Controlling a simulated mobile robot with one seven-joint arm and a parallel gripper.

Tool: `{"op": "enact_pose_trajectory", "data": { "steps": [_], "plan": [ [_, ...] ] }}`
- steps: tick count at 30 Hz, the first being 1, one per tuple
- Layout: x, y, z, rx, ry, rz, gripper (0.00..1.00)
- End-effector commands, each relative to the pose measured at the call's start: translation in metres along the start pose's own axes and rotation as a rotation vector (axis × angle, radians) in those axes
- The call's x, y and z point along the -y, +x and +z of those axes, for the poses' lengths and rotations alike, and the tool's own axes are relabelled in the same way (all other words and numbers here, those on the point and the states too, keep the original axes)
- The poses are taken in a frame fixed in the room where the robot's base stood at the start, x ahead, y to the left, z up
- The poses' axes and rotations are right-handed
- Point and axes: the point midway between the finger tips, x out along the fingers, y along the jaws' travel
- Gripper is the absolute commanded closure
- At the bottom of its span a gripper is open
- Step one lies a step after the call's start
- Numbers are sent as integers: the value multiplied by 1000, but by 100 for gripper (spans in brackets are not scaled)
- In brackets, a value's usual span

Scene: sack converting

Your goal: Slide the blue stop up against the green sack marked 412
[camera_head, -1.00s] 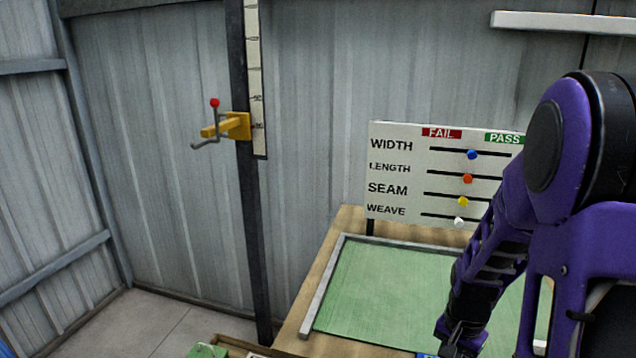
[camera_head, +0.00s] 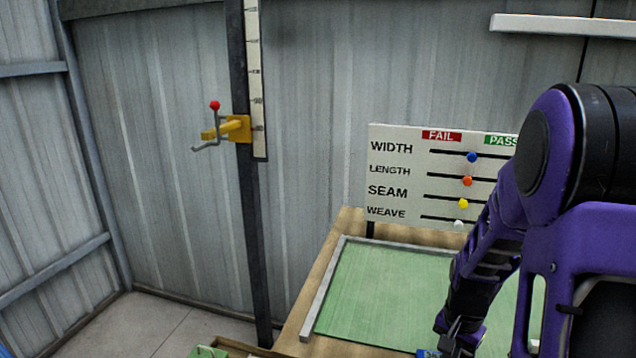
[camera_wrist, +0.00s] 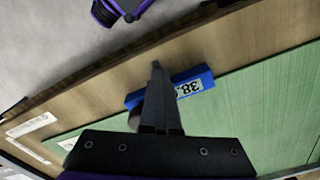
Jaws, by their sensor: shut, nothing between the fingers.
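A blue stop (camera_wrist: 194,88) with a small digital readout lies along the edge of a flat green sheet (camera_wrist: 255,105) in the wrist view. The readout starts with 38; the rest is hidden. The green sheet (camera_head: 385,290) also lies on the table in the head view, and no 412 mark shows on it. A sliver of the stop (camera_head: 426,353) shows at the bottom of the head view. My gripper (camera_wrist: 157,66) is shut and empty, its fingers across the near side of the stop. I cannot tell whether they touch it. It also shows in the head view (camera_head: 456,342).
A pale metal rail (camera_head: 322,288) edges the green sheet on the wooden table (camera_head: 292,332). A board (camera_head: 400,187) with coloured sliders stands behind. A yellow bracket (camera_head: 236,128) with a red-knobbed lever is on a post. A green item (camera_head: 207,351) lies at bottom left.

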Motion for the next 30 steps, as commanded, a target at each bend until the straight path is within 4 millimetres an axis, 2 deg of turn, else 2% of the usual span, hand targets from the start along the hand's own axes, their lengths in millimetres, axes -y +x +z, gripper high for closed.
{"op": "enact_pose_trajectory", "data": {
  "steps": [8,21,30],
  "plan": [
    [-1,-1,-1,-8,2,-4,100],
    [-10,-1,16,-4,1,-2,100],
    [-10,-24,16,-5,1,-2,100]
  ]
}}
